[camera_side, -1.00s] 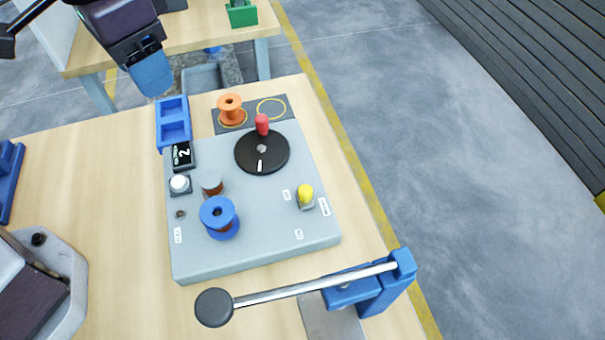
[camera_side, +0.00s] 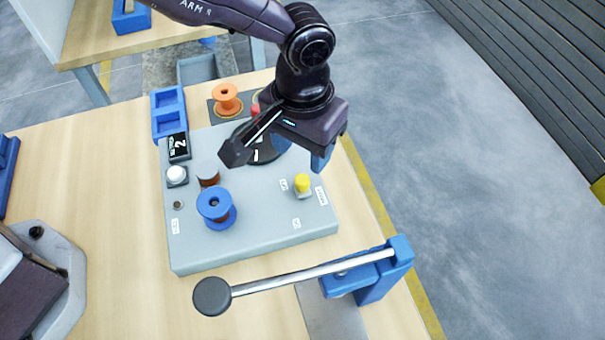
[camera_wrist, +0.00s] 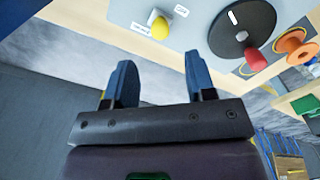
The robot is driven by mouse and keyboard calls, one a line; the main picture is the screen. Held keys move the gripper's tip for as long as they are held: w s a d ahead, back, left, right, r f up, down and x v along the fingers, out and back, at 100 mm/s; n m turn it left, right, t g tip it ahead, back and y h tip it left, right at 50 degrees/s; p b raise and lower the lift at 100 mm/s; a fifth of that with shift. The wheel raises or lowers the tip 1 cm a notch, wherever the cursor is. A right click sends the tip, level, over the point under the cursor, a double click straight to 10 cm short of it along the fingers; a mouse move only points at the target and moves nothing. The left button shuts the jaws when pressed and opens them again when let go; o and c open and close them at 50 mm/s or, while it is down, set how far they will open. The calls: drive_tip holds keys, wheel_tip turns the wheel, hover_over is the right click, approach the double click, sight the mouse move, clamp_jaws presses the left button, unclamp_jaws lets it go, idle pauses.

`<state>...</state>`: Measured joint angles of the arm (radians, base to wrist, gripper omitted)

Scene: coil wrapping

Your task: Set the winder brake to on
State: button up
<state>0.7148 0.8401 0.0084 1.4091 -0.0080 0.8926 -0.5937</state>
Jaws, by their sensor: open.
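A yellow-tipped handle (camera_side: 302,183) stands on the right part of the grey winder panel (camera_side: 255,225), with small white labels around it too small to read. I take it for the brake; its setting is not clear. It also shows in the wrist view (camera_wrist: 160,28), beyond my fingertips. My gripper (camera_side: 301,154) hangs above the panel's right side, behind the yellow handle and apart from it. Its blue fingers (camera_wrist: 158,66) are spread with nothing between them in the wrist view. My wrist partly hides the black crank disc (camera_side: 264,154).
A blue spool (camera_side: 216,205), a white button (camera_side: 177,174) and a display reading 2 (camera_side: 179,146) sit at the panel's left. An orange spool (camera_side: 227,97) stands behind. A metal lever with a black knob (camera_side: 212,296) crosses in front. The red crank knob (camera_wrist: 255,60) is near my gripper.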

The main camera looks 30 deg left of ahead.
sight(303, 178)
wheel_tip(303, 178, down, 8)
drive_tip(key=shift+f, duration=0.1)
drive_tip(key=shift+c, duration=0.2)
